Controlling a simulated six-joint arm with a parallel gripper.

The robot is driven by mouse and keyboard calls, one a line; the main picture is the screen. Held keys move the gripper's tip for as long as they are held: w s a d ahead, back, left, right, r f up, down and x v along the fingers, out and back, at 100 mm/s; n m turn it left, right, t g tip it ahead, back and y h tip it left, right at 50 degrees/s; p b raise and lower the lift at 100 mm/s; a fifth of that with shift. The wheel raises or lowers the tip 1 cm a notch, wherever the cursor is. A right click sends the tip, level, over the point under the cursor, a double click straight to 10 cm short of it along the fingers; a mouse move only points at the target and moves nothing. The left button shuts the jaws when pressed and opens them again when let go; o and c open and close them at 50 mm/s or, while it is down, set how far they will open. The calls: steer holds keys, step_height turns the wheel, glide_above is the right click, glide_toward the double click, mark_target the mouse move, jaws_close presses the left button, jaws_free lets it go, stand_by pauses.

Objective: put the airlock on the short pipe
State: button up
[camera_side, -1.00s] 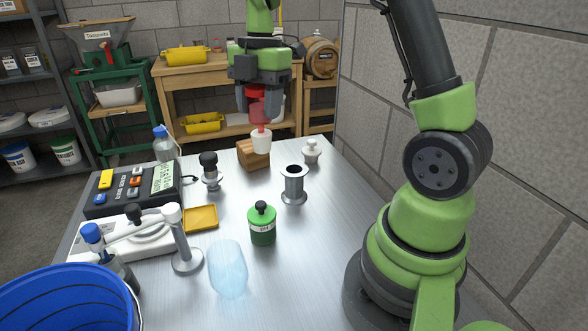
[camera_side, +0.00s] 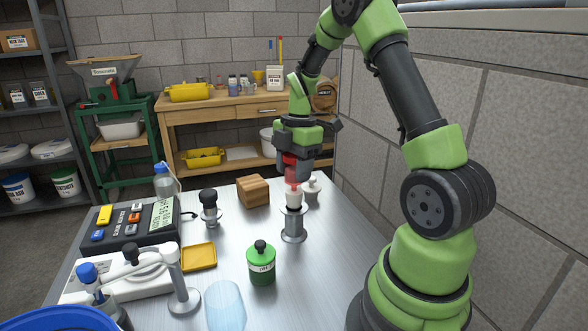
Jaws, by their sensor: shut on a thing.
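The airlock (camera_side: 291,174) has a red body with a white bung at its lower end. My gripper (camera_side: 292,160) is shut on the red body and holds it upright. The short pipe (camera_side: 294,224) is a grey metal piece with a flange at each end, standing on the bench. The white bung is at the pipe's top opening, lined up with it in this view. I cannot tell whether it is inside the opening or just above it. The fingers partly hide the airlock's upper part.
A white knobbed piece (camera_side: 312,188) stands close behind the pipe at right. A wooden block (camera_side: 254,191), a black-knobbed metal piece (camera_side: 210,207), a green bottle (camera_side: 262,264) and a yellow tray (camera_side: 199,257) stand around on the steel bench. Bare bench lies right of the pipe.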

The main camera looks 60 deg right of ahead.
steer(key=shift+f, duration=0.25)
steer(key=o, duration=0.9)
steer(key=shift+o, duration=0.2)
steer(key=r, duration=0.8)
steer(key=d+r, duration=0.1)
steer(key=r, duration=0.3)
steer(key=shift+s+d, duration=0.1)
steer(key=shift+s, duration=0.1)
steer(key=s+a+r+m+t, duration=0.2)
steer(key=a+r+m, duration=0.15)
steer(key=a, duration=0.25)
steer(key=s+a+r+m+t, duration=0.1)
steer(key=s+a+r+m, duration=0.1)
steer(key=a+m, duration=0.3)
steer(key=s+a+f+m+t, duration=0.1)
steer(key=s+a+m+t, duration=0.2)
steer(key=s+a+m, duration=0.5)
steer(key=shift+a+f+m+t+y, duration=0.15)
steer(key=shift+a+m+t+y, duration=0.2)
steer(key=shift+a+m, duration=0.55)
